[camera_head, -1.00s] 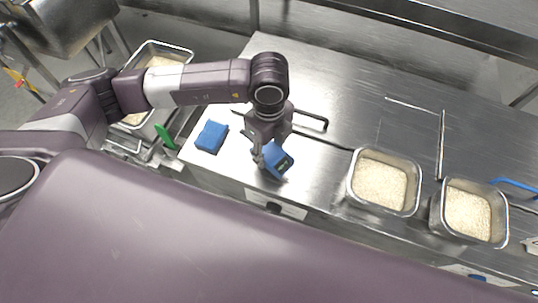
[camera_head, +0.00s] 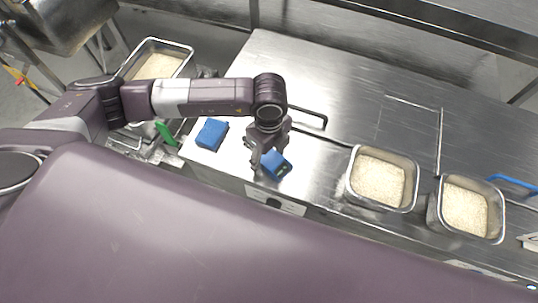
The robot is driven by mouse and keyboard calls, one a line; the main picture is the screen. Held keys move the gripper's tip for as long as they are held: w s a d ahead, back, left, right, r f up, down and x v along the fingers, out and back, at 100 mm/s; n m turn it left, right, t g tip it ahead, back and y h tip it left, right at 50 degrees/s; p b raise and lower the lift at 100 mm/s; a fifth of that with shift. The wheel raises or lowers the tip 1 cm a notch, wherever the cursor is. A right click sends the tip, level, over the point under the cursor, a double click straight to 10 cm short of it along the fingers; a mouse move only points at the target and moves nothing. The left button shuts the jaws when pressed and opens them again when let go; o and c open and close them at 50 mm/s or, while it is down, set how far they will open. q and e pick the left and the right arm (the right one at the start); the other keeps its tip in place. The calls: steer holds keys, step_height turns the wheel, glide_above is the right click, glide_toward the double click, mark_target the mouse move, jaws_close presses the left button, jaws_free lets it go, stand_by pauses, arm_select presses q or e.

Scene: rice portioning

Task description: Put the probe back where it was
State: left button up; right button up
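A blue device with a small dark display, which looks like the probe (camera_head: 276,165), is at the front edge of the steel table, right under my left gripper (camera_head: 265,160). My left gripper points down, with its fingers at the device's left and upper side. The far finger is partly hidden, so I cannot tell whether it grips the device or only touches it. I also cannot tell whether the device rests on the table. My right gripper is not in view.
A plain blue block (camera_head: 212,135) lies on the table (camera_head: 345,95) to the left. Two steel pans of rice (camera_head: 353,190) (camera_head: 436,215) stand at the right front. Another rice pan (camera_head: 185,62) is at the upper left. A black handle (camera_head: 309,113) lies behind my gripper.

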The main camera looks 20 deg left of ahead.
mark_target(269, 157)
arm_select(q)
steer(key=shift+r, duration=0.25)
step_height(269, 157, up, 12)
steer(key=b, duration=0.3)
steer(key=shift+b, duration=0.35)
steer(key=shift+f, duration=0.15)
